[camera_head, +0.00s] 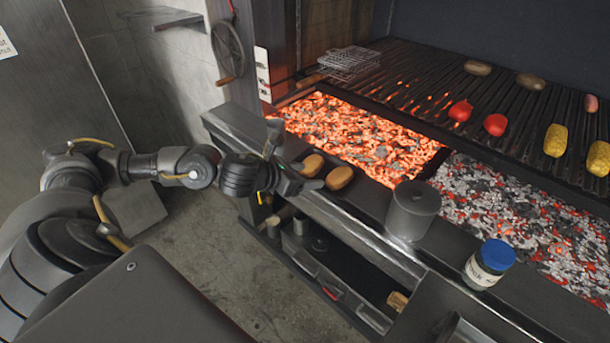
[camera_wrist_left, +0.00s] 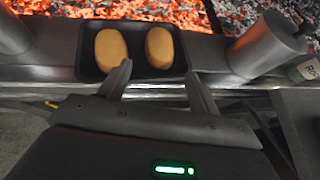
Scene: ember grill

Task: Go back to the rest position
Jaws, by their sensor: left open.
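My left gripper (camera_head: 300,184) is open and empty at the front ledge of the grill. In the left wrist view its two fingers (camera_wrist_left: 158,82) stand apart, just in front of a small dark tray (camera_wrist_left: 84,66) holding two tan oval potatoes, a left one (camera_wrist_left: 111,50) and a right one (camera_wrist_left: 159,47). The left fingertip overlaps the lower edge of the left potato in that view; whether it touches cannot be told. In the head view the left potato (camera_head: 313,165) and right potato (camera_head: 339,178) show beside the gripper. My right gripper is not in view.
Glowing embers (camera_head: 345,135) lie behind the ledge, below a grate (camera_head: 450,90) with tomatoes, corn and potatoes. A grey metal canister (camera_head: 413,211) and a blue-lidded jar (camera_head: 489,264) stand on the ledge to the right. A wheel (camera_head: 228,52) is on the wall. Open floor (camera_head: 200,255) lies in front.

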